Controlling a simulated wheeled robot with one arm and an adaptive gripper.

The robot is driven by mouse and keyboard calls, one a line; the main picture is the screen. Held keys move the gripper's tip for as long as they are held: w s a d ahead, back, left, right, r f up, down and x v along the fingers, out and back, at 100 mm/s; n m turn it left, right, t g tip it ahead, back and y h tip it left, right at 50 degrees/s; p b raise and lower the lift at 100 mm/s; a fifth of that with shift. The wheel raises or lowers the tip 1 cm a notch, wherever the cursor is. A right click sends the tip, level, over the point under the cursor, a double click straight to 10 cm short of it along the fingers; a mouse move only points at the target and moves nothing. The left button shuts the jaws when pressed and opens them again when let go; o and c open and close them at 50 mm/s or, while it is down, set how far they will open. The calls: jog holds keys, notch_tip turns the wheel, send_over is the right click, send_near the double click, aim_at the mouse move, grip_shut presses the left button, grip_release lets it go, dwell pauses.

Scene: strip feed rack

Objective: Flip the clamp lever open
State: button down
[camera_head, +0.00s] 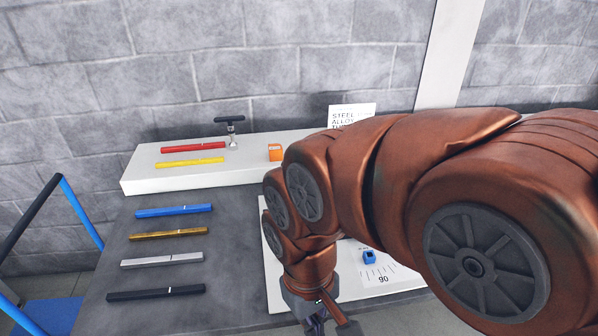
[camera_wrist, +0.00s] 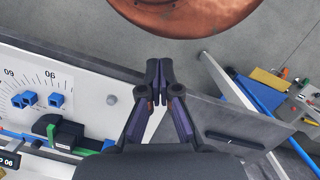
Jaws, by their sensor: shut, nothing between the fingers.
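My gripper (camera_wrist: 160,72) is shut and empty in the wrist view, its fingertips together above the edge between the dark table and the floor. In the head view my gripper (camera_head: 318,326) is partly cut off at the bottom edge. A green and black device (camera_wrist: 68,134) sits on the white board at the lower left of the wrist view, apart from my fingers. It may be the clamp, but I cannot make out its lever for sure. A black T-shaped handle on a metal post (camera_head: 232,130) stands on the white shelf in the head view.
The white board (camera_wrist: 22,62) carries a printed scale and small blue blocks (camera_wrist: 55,100). Blue (camera_head: 174,211), brass, silver and black strips lie on the dark table (camera_head: 228,285). Red and yellow strips and an orange block (camera_head: 275,152) are on the shelf (camera_head: 150,181).

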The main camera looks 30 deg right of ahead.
jog(key=w+d+r+m+t+y, duration=0.1)
jog(key=w+d+m+y, duration=0.15)
jog(key=w+m, duration=0.35)
jog(key=w+d+r+m+y, duration=0.1)
jog(key=w+d+m, duration=0.2)
jog(key=w, duration=0.4)
jog(key=w+d+r+m+t+y, duration=0.1)
jog(key=w+d+r+m, duration=0.1)
jog(key=w+m, duration=0.4)
jog(key=w+d+m+t+y, duration=0.1)
jog(key=w+d+m+t, duration=0.2)
jog(key=d, duration=0.9)
jog(key=w+d+f+m+t+y, duration=0.1)
jog(key=w+d+m+t, duration=0.1)
jog(key=w+d+m, duration=0.6)
jog(key=d+p, duration=0.1)
jog(key=d, duration=0.4)
jog(key=shift+f+t, duration=0.15)
jog(key=shift+t, duration=0.25)
